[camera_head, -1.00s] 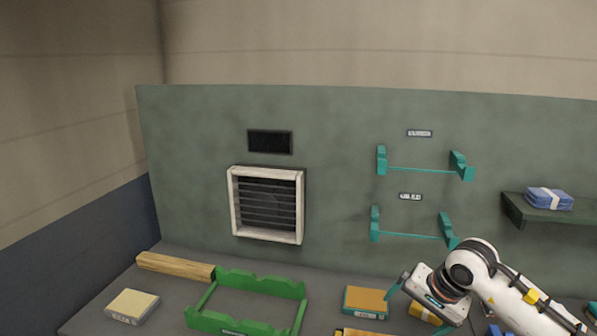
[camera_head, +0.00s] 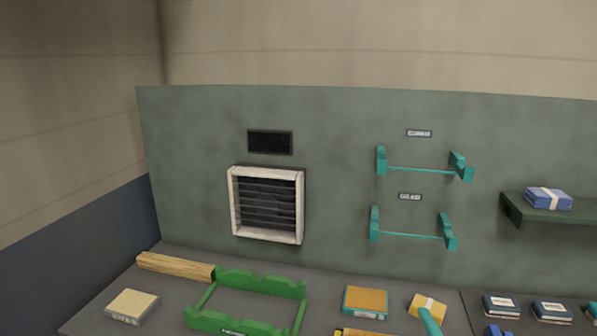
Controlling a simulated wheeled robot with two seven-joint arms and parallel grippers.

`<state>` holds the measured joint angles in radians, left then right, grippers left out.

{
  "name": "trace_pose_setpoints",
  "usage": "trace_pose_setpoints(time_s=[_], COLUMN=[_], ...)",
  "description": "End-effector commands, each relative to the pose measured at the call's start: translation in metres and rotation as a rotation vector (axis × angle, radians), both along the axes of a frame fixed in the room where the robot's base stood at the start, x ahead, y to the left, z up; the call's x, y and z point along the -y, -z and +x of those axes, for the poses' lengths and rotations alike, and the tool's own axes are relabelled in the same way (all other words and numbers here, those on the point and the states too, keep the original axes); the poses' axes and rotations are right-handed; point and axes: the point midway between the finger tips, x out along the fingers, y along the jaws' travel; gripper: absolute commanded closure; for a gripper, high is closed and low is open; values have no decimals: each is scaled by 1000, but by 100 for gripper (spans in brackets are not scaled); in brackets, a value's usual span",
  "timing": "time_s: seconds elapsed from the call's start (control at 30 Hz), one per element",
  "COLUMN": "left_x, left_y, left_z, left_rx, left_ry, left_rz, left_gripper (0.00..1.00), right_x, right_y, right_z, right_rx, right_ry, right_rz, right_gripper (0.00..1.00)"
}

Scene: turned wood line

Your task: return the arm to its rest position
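My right arm has almost left the head view. Only a teal finger, which looks like part of my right gripper (camera_head: 429,321), shows at the bottom edge, in front of a yellow block with a pale band (camera_head: 428,302). Its other finger is out of view, so its opening cannot be told. My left gripper and arm are not in view.
A green cradle frame (camera_head: 248,327) and a wooden bar (camera_head: 175,266) lie on the bench. A pale block (camera_head: 132,306), an orange-topped block (camera_head: 366,301) and dark boxes (camera_head: 501,306) lie around. Teal wall brackets (camera_head: 413,236) and a shelf (camera_head: 550,213) are behind.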

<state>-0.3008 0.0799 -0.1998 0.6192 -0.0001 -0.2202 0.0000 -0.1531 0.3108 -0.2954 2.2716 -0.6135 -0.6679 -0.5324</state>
Motion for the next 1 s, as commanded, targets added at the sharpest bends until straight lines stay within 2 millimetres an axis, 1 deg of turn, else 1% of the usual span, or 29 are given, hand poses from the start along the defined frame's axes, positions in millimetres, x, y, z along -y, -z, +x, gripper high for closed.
trace_pose_setpoints(time_s=[0.03, 0.07, 0.1, 0.17, 0.2, 0.27, 0.3, 0.4, 0.47, 0.5, 0.63, 0.7, 0.87, 0.97, 1.0], left_x=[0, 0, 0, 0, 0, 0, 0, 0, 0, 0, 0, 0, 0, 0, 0], left_y=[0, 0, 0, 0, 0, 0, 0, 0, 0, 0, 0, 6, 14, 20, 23], left_z=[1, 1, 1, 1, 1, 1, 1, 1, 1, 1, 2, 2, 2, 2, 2], left_rx=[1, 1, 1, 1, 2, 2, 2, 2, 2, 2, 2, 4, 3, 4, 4], left_ry=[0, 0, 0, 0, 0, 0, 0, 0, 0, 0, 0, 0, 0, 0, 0], left_rz=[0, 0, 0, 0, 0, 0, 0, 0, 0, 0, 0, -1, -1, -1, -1], left_gripper=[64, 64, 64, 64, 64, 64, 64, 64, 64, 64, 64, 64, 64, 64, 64], right_x=[11, 16, 21, 25, 25, 25, 23, 19, 16, 13, 5, 4, 3, 2, 2], right_y=[33, 51, 73, 100, 115, 133, 143, 161, 170, 175, 185, 210, 262, 299, 316], right_z=[-19, -30, -46, -71, -87, -110, -125, -159, -179, -192, -233, -226, -217, -214, -213], right_rx=[-143, -226, -326, -458, -534, -634, -697, -831, -906, -955, -1102, -1107, -1121, -1131, -1137], right_ry=[72, 116, 172, 252, 297, 362, 403, 495, 546, 582, 692, 695, 702, 706, 710], right_rz=[162, 253, 361, 495, 569, 662, 715, 825, 880, 913, 1006, 1001, 990, 985, 982], right_gripper=[0, 0, 0, 0, 0, 0, 0, 0, 0, 0, 0, 0, 0, 0, 0])
